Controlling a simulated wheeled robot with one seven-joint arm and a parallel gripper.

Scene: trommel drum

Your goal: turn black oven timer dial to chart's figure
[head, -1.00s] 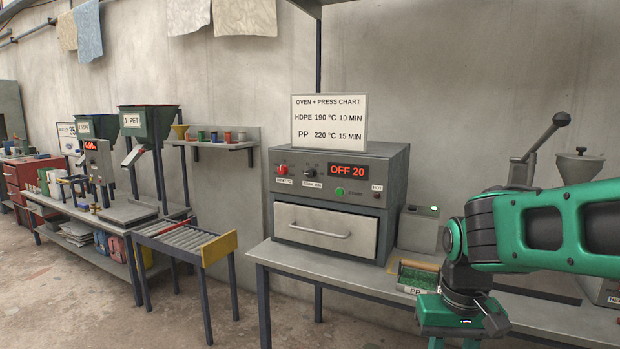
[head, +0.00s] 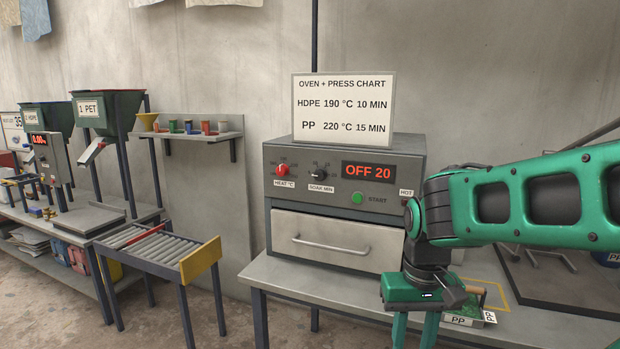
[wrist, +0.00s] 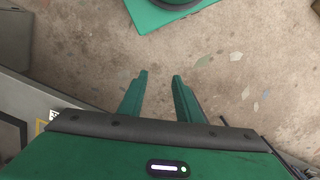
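The black oven timer dial (head: 318,174), labelled SOAK MIN, sits on the grey oven's (head: 342,160) front panel in the head view, right of the red HEAT dial (head: 282,170). The display (head: 369,172) reads OFF 20.
A green START button (head: 358,198) is below the display. The oven drawer (head: 335,240) is shut. A tray labelled PP (head: 460,320) lies on the bench right of my gripper. A roller conveyor (head: 160,252) stands at the left.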

